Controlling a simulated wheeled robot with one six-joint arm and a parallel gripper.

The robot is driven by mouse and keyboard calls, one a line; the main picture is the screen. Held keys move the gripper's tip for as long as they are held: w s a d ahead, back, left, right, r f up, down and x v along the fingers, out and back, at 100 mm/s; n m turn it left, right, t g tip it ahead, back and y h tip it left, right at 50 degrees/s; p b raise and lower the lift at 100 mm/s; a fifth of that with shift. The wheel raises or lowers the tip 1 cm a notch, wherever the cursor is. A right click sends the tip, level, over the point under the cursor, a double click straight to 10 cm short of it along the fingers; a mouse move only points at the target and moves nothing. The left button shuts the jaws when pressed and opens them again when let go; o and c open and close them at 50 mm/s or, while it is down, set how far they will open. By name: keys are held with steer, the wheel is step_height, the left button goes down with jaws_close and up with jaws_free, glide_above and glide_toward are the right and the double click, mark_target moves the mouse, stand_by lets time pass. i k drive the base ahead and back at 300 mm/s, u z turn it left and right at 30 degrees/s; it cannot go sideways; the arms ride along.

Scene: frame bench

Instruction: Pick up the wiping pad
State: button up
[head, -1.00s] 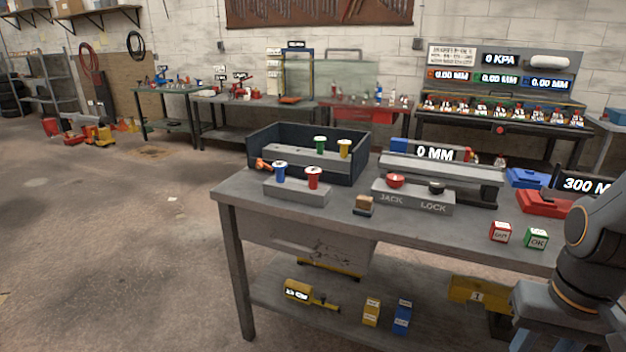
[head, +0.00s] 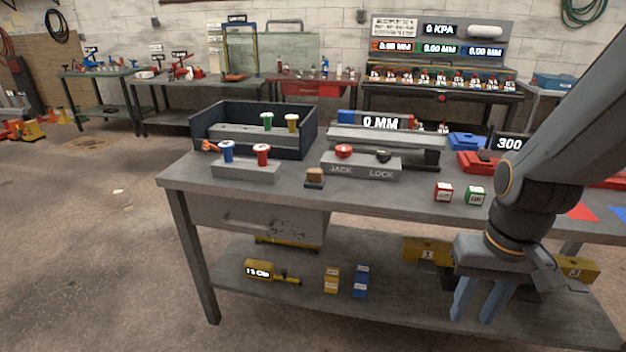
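A small tan block with a dark bluish base (head: 314,178), which looks like the wiping pad, lies on the front part of the grey bench top (head: 350,196), in front of the JACK/LOCK block. My gripper (head: 472,312) hangs at the lower right, pointing down, in front of the bench and below its top. Its two blue fingers are apart with nothing seen between them. It is well to the right of the pad and lower than it. Nothing covers the pad.
The JACK/LOCK block (head: 360,168) stands behind the pad. A block with blue and red knobs (head: 246,172) is to its left, before a dark open bin (head: 205,131). Red (head: 443,192) and green (head: 475,196) cubes stand to the right. The bench edge around the pad is clear.

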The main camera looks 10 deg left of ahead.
mark_target(314, 180)
steer(key=u, duration=0.15)
steer(key=k, duration=0.45)
steer(key=u, duration=1.5)
steer(key=i, duration=1.5)
steer(key=z, duration=1.2)
steer(key=i, duration=0.55)
steer(key=z, duration=0.5)
